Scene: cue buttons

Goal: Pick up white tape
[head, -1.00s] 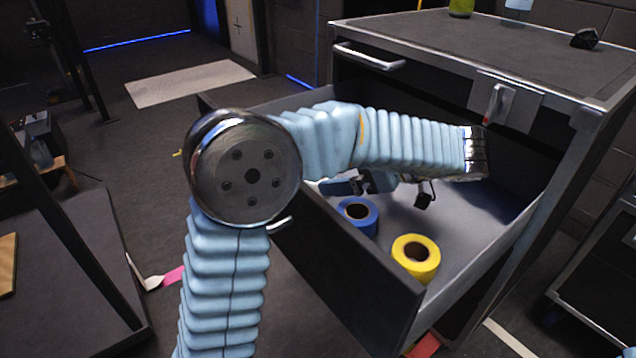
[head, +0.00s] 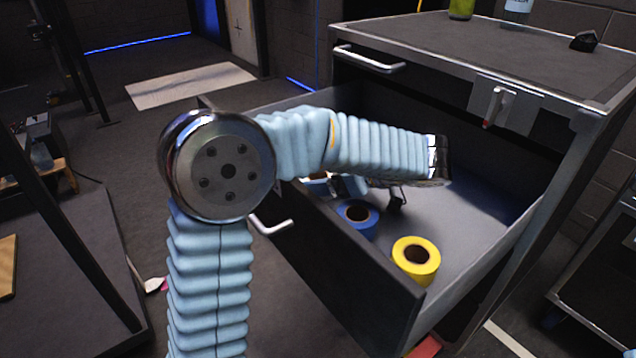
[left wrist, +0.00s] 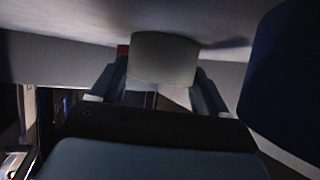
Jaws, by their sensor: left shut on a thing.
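The white tape (left wrist: 165,58) shows as a pale grey-white roll in the left wrist view, between the two fingers of my left gripper (left wrist: 159,88). The gripper is shut on it. In the head view my left gripper (head: 342,184) is inside the open drawer near its left front wall, partly hidden under my arm. The tape is mostly hidden there, and I cannot tell whether it is clear of the drawer floor.
A blue tape roll (head: 357,218) stands close to the gripper, and a yellow tape roll (head: 416,262) stands nearer the front corner. The open drawer (head: 340,262) has walls around them. The cabinet top (head: 470,50) holds a bottle and small items.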

